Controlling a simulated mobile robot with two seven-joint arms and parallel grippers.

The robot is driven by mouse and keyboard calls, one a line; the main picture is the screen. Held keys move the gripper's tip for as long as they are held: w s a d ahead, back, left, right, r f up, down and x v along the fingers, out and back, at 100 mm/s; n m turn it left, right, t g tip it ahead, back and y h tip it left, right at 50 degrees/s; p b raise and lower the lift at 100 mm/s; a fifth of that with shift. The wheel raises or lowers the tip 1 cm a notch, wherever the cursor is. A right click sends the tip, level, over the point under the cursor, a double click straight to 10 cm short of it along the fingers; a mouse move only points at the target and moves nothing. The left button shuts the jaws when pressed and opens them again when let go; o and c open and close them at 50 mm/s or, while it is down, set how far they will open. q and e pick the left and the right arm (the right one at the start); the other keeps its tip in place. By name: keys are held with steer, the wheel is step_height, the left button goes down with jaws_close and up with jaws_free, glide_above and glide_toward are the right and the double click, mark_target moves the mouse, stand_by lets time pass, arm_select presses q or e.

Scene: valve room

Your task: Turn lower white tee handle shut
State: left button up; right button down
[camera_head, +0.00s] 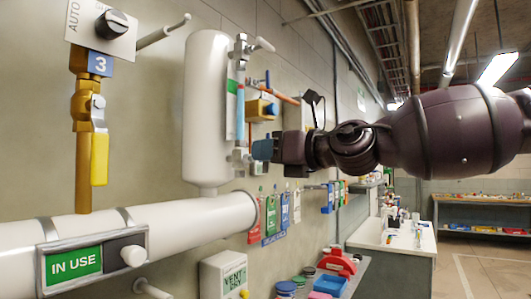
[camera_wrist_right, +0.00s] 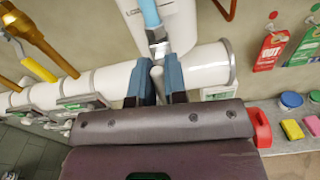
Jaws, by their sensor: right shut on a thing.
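The lower valve (camera_head: 239,157) sits at the bottom of the sight glass on the white vertical tank (camera_head: 207,105). My right gripper (camera_head: 262,149) reaches in from the right, its blue fingertips at this valve. In the right wrist view, the pale tee handle (camera_wrist_right: 157,76) stands between the two blue fingers of the right gripper (camera_wrist_right: 158,92), which are shut on it. In the head view the fingers hide most of the handle. A matching upper white handle (camera_head: 264,44) juts out at the top of the sight glass. My left gripper is not in view.
A white horizontal pipe (camera_head: 170,225) with an IN USE sign (camera_head: 75,264) runs below the tank. A yellow lever (camera_head: 99,158) hangs on the brass pipe at left. Coloured tags (camera_head: 271,214) hang on the wall. A white bench (camera_head: 395,237) stands at right.

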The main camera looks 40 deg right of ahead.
steer(key=m, duration=0.3)
steer(key=shift+d+f+b, duration=0.1)
steer(key=shift+d+b, duration=0.05)
steer(key=shift+b, duration=0.15)
steer(key=m, duration=0.4)
steer(key=m+p, duration=0.1)
steer(key=m, duration=0.4)
steer(key=d+f+m+p, duration=0.1)
steer(key=m, duration=0.4)
steer(key=shift+w+f, duration=0.1)
steer(key=shift+w, duration=0.15)
steer(key=c, duration=1.2)
jaws_free()
steer(key=shift+o, duration=0.3)
steer(key=shift+s, duration=0.15)
